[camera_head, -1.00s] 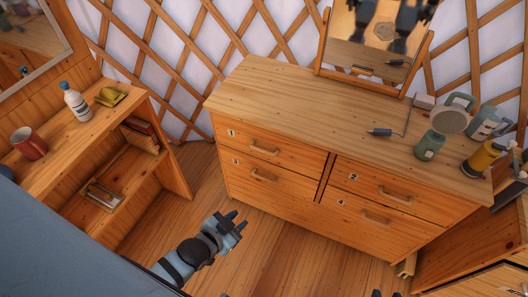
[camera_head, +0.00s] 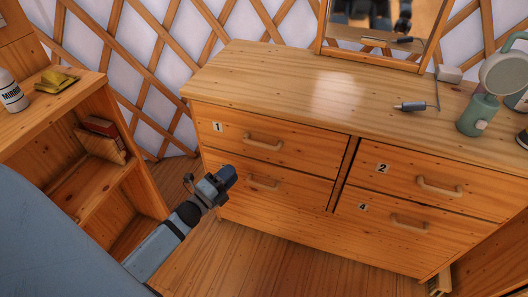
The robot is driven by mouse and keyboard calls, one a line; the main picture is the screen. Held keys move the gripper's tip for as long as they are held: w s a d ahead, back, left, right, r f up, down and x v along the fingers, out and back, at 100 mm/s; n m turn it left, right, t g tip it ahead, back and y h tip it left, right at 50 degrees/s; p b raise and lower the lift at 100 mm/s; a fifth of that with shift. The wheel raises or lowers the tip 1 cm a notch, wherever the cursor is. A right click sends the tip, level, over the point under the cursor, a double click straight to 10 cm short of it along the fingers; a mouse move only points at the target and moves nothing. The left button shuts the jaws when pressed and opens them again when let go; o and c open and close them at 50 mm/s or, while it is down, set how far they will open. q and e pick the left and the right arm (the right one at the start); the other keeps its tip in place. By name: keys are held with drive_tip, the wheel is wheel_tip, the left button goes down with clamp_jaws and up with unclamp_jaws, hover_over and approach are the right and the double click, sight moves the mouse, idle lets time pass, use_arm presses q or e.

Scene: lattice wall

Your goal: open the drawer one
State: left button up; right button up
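Drawer one (camera_head: 305,148), with a "1" label (camera_head: 217,127) at its left, is the upper left drawer of the wooden dresser (camera_head: 290,85). It is closed. Its wooden bar handle (camera_head: 263,144) is in plain view. My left gripper (camera_head: 213,182) is in front of the left end of the dresser, lower in the picture than drawer one's handle and to its left. It appears apart from that handle and holds nothing I can see. Its fingers overlap in this view, so their opening is unclear. My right gripper is not in view.
Below drawer one is another closed drawer, its handle (camera_head: 263,184) just right of my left gripper. Drawers two (camera_head: 440,186) and four (camera_head: 408,224) are closed. A shelf unit (camera_head: 85,125) stands at left. A mirror (camera_head: 375,45) and a screwdriver-like tool (camera_head: 411,106) are on top.

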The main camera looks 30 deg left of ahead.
sight(260, 144)
use_arm(q)
drive_tip(key=b+x, duration=0.1)
drive_tip(key=x, duration=1.2)
drive_tip(key=shift+w+d+r, duration=0.1)
drive_tip(key=shift+w+r, duration=0.05)
drive_tip(key=shift+w, duration=0.1)
drive_tip(key=shift+c, duration=0.2)
clamp_jaws()
